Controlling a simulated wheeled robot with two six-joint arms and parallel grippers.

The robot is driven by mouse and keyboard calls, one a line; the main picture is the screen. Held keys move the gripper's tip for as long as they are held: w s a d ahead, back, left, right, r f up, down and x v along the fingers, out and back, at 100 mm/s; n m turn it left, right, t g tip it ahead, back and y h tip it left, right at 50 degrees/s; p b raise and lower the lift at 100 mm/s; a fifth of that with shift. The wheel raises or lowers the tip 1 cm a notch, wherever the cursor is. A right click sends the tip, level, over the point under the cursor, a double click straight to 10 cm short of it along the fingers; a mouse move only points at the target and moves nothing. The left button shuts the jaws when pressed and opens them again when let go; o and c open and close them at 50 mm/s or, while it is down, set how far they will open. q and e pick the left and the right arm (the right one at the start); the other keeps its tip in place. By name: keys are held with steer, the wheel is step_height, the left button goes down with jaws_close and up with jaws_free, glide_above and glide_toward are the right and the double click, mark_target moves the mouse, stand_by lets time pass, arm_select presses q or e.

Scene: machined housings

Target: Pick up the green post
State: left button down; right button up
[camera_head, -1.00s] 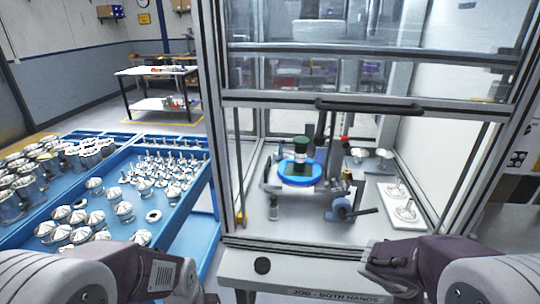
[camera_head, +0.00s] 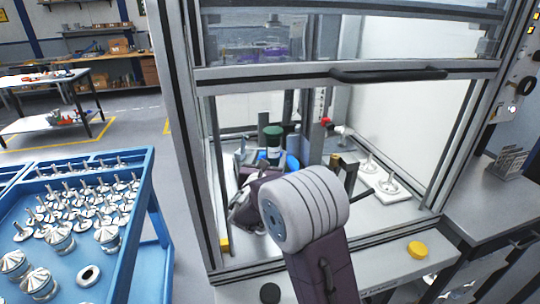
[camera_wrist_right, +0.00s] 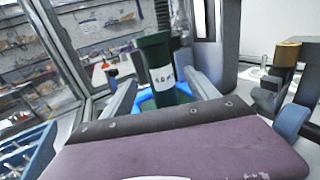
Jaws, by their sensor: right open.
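The green post (camera_head: 272,133) stands upright inside the framed cell, with its green top and a white band showing in the head view. In the right wrist view the post (camera_wrist_right: 155,50) is dark green with a white label and a wider rim at the top. My right gripper (camera_head: 264,168) reaches into the cell at the post, its wrist hiding much of the fixture. In the wrist view its open fingers (camera_wrist_right: 160,88) lie on either side of the post, with a gap visible at each side. A blue ring (camera_head: 293,163) sits around the post's base, partly hidden. My left gripper is out of view.
The cell's raised door with a dark handle (camera_head: 388,75) hangs above my arm, and frame uprights stand at both sides. A lever fixture and metal parts on white plates (camera_head: 391,196) stand right of the post. A blue tray (camera_head: 150,200) of metal parts is at left.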

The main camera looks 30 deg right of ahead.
mark_target(272, 150)
steer(key=shift+w+d, duration=0.25)
steer(key=shift+w, duration=0.2)
steer(key=p+x, duration=0.1)
steer(key=x, duration=0.4)
steer(key=shift+w+d, duration=0.15)
steer(key=shift+s, duration=0.2)
steer(key=c, duration=0.6)
jaws_close()
steer(key=shift+r, duration=0.15)
